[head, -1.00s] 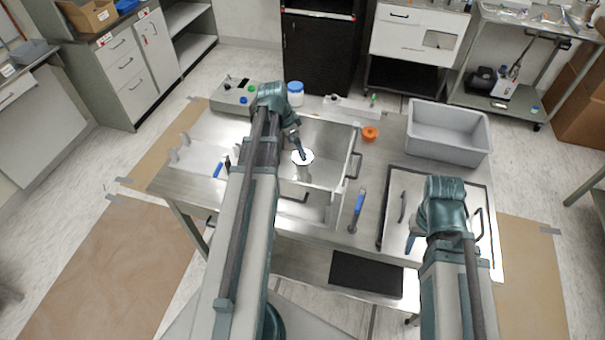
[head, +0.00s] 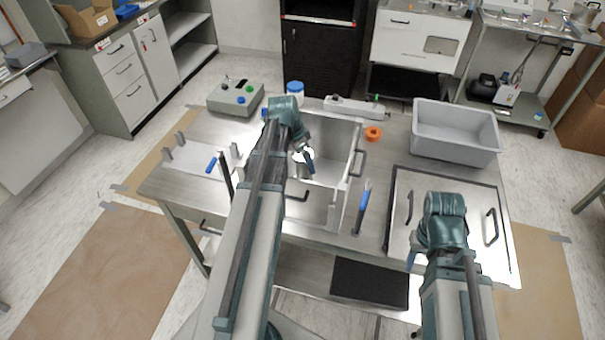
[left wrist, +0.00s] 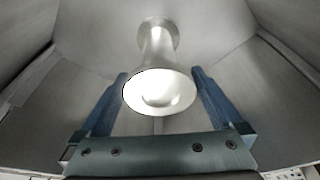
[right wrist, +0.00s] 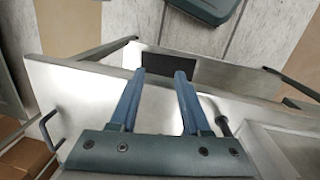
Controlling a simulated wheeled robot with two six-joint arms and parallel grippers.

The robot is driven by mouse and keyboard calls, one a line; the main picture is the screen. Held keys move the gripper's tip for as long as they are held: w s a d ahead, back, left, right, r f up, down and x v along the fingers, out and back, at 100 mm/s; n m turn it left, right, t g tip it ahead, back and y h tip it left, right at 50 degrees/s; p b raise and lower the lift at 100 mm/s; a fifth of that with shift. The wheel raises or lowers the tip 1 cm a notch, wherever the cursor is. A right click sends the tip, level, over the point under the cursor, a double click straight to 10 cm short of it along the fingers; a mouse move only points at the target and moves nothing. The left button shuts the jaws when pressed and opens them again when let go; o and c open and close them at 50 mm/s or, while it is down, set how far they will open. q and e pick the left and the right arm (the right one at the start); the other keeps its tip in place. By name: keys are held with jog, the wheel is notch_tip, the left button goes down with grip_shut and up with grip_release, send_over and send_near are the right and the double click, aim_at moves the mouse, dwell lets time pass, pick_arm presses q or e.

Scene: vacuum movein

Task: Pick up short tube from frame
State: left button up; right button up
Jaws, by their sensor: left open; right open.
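The short tube (left wrist: 160,60) is a metal tube with a wide flange at each end. It stands inside the open metal box-like frame (head: 345,190) on the table. Its bright round end also shows in the head view (head: 298,157), partly covered by my left gripper (head: 309,166). In the left wrist view my left gripper (left wrist: 160,74) is open, with one finger on each side of the tube and gaps visible on both sides. My right gripper (right wrist: 160,72) is open and empty, above the right part of the table near its front edge.
A grey bin (head: 455,135) stands at the back right. An orange ring (head: 373,133), a blue-handled tool (head: 364,200) and a flat panel with handles (head: 462,195) lie on the table. A control box (head: 236,98) and a blue-lidded jar (head: 295,90) are at the back left.

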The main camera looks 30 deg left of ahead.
pick_arm(q)
jog(key=shift+b+x, duration=0.35)
jog(key=shift+x, duration=0.45)
jog(key=shift+r, duration=0.1)
grip_shut()
